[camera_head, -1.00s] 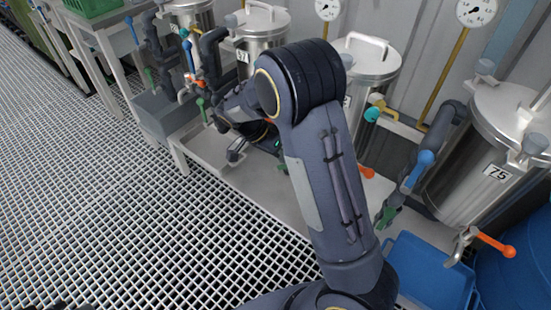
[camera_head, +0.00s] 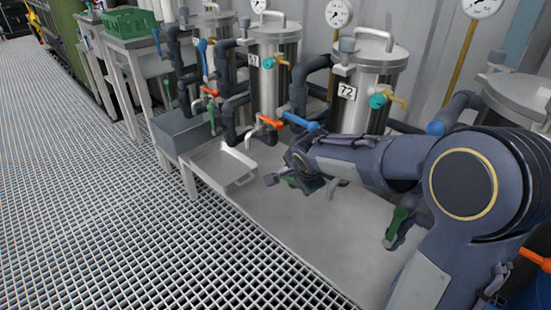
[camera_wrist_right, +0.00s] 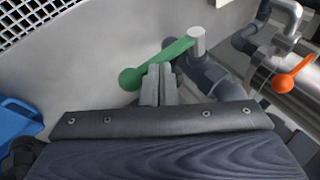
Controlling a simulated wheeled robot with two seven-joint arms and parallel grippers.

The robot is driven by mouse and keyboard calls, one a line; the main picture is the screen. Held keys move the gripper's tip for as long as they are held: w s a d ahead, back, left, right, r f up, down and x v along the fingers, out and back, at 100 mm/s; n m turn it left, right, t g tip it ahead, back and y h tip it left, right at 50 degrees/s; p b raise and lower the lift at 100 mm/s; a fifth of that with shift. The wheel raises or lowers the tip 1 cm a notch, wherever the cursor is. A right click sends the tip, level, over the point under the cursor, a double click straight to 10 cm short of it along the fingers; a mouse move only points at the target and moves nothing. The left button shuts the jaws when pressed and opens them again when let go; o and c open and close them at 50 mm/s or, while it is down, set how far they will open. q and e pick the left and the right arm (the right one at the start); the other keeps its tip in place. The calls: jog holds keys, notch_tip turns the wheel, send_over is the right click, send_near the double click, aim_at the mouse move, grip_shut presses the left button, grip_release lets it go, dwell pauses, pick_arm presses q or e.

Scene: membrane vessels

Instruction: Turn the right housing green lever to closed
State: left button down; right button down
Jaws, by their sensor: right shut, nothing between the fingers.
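A green lever with a round knob (camera_wrist_right: 130,80) runs from a pale stem cap in the right wrist view. My right gripper (camera_wrist_right: 158,85) is shut and empty, with its fingertips overlapping the middle of that lever; I cannot tell whether they touch it. In the head view my right gripper (camera_head: 273,179) is low over the grey bench beside the vessel labelled 72 (camera_head: 364,92). A bit of green (camera_head: 292,183) shows next to it, mostly hidden by the gripper. Another green lever (camera_head: 398,220) stands farther right, beside my forearm. My left gripper is out of view.
An orange lever (camera_head: 269,122) and a blue lever (camera_head: 300,121) are on the pipes behind my gripper. A shallow tray (camera_head: 222,170) lies to its left. The bench front (camera_head: 290,232) is clear. A blue bin (camera_wrist_right: 18,120) shows in the wrist view.

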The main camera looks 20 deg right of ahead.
jog(key=shift+s+f, duration=0.25)
jog(key=shift+f, duration=0.25)
dwell(0.3)
